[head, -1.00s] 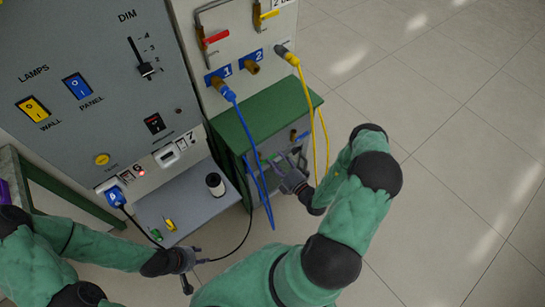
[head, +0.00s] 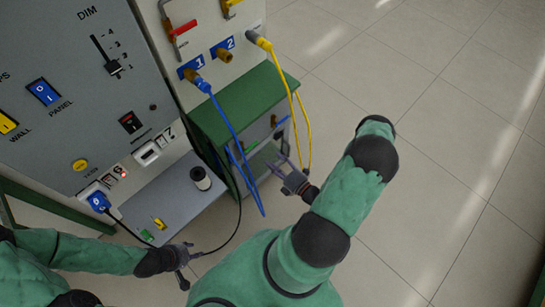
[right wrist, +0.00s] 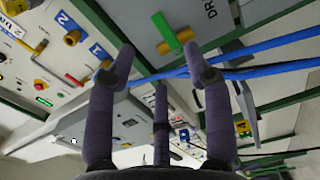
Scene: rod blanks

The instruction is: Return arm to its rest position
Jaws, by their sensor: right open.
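My right gripper (head: 287,171) is open and empty in the head view, in front of the green-topped cabinet, close to the hanging blue and yellow cables. In the right wrist view the fingers of my right gripper (right wrist: 165,75) are spread, with the blue cable (right wrist: 270,68) passing beyond them. My left gripper (head: 186,262) is low in the head view, below the grey shelf. Its fingers are small and I cannot tell whether they are open. A thin black cable runs close beside it.
A grey control panel (head: 75,125) stands at left. Open tiled floor (head: 430,150) lies right.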

